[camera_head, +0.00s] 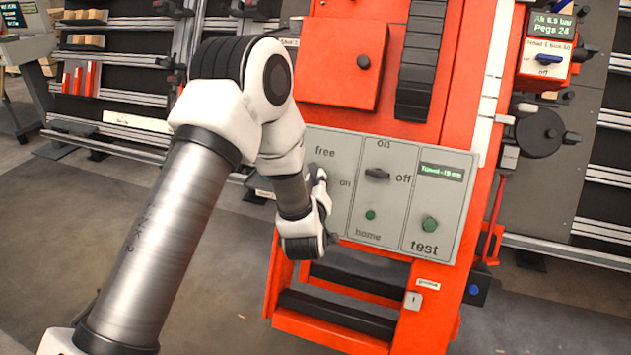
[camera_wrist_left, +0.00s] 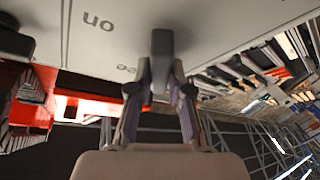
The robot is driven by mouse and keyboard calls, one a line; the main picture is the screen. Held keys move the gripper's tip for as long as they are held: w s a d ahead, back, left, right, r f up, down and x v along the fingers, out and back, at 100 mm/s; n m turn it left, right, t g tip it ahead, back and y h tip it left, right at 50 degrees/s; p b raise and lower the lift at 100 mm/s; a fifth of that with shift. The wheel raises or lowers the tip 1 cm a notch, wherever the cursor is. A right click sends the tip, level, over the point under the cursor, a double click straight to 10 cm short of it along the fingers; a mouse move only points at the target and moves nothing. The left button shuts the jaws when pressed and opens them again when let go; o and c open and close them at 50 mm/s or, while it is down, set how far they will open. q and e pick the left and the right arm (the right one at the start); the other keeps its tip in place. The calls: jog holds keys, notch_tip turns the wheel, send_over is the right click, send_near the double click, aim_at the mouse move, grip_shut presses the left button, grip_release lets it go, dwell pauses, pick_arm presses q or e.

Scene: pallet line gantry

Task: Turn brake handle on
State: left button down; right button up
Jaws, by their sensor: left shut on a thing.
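The grey control panel (camera_head: 345,225) is on the front of the orange machine. Its left section carries the words "free" and "on". My left gripper (camera_head: 318,182) is at this section, and its hand covers much of it in the head view. In the left wrist view the fingers of my left gripper (camera_wrist_left: 161,88) are closed around a dark handle (camera_wrist_left: 162,45), which I take to be the brake handle. "On" is printed to the left of it there; the other label is partly covered. I cannot tell which label the handle points at. My right gripper is not in view.
To the right on the panel are an on/off knob (camera_head: 377,175), a green home button (camera_head: 370,215) and a green test button (camera_head: 429,224). An orange box (camera_head: 340,65) sticks out above the panel. Shelving racks stand behind on both sides. The floor at left is clear.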

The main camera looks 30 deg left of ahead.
pick_arm(q)
jog(key=n+g, duration=0.1)
jog(key=n, duration=0.2)
jog(key=n+g+y+p, duration=0.1)
jog(key=n+g, duration=0.1)
jog(key=n, duration=0.1)
jog(key=shift+r+n+y+p, duration=0.2)
jog(key=shift+n+y+p, duration=0.1)
jog(key=n+g+p, duration=0.1)
jog(key=n, duration=0.2)
jog(key=shift+n+g, duration=0.3)
jog(key=shift+g, duration=0.1)
jog(key=shift+f+n+g+p, duration=0.1)
jog(key=shift+n+g+p, duration=0.45)
jog(key=shift+n, duration=0.65)
jog(key=c, duration=1.1)
grip_release()
jog(key=shift+f, duration=0.1)
